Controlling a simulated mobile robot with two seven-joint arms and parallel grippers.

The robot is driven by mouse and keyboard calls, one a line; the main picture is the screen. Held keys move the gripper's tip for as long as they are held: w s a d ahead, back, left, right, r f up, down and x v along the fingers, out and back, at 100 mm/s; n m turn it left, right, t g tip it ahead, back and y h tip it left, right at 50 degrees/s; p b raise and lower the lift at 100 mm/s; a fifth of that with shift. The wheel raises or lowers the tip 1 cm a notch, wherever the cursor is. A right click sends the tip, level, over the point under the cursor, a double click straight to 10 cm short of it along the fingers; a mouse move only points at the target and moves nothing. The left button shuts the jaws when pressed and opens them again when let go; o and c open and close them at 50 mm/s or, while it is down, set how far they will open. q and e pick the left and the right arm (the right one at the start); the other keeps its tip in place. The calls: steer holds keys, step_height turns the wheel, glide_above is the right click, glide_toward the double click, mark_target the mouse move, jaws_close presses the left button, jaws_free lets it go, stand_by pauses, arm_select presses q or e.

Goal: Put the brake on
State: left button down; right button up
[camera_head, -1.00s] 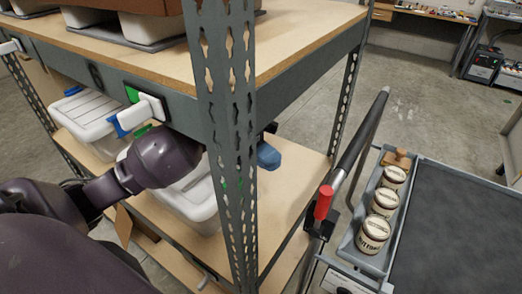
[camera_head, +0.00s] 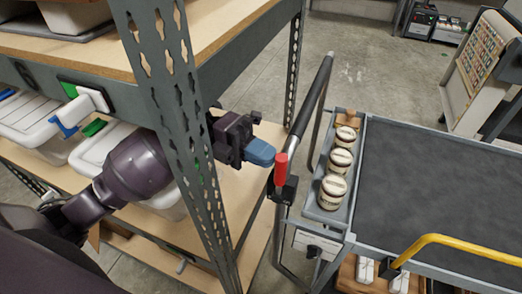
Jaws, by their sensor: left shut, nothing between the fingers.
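A red lever grip (camera_head: 281,169), which looks like the brake lever, stands upright on a black bracket at the near end of the cart's dark push bar (camera_head: 312,90). The cart's grey top (camera_head: 430,170) lies to the right of it. My left arm reaches behind the rack's grey post. My left gripper (camera_head: 260,152) has blue fingertips, is shut and empty, and points right at the red grip. The fingertips are just left of the grip; I cannot tell whether they touch it. My right gripper is not in view.
A perforated rack post (camera_head: 170,120) stands in front of my left arm, with wooden shelves and lidded white bins (camera_head: 35,118) at left. Several jars (camera_head: 333,190) stand in the cart's side tray. A yellow bar (camera_head: 465,247) is at lower right. Floor behind the cart is open.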

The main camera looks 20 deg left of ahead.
mark_target(279, 152)
arm_select(q)
steer(key=shift+d+r+y+p, duration=0.3)
steer(key=shift+r+y+p, duration=0.1)
steer(key=shift+p, duration=0.3)
steer(key=d+y+p, duration=0.2)
steer(key=p, duration=0.1)
steer(key=d+p, duration=0.1)
steer(key=shift+r+t+y+p, duration=0.25)
steer(key=shift+t+y+p, duration=0.05)
steer(key=shift+y, duration=0.1)
steer(key=shift+s+d+f+n+y+p, duration=0.1)
steer(key=shift+d+f+n+y+p, duration=0.2)
steer(key=shift+d+y+p, duration=0.15)
steer(key=shift+d+f, duration=0.15)
steer(key=shift+d, duration=0.4)
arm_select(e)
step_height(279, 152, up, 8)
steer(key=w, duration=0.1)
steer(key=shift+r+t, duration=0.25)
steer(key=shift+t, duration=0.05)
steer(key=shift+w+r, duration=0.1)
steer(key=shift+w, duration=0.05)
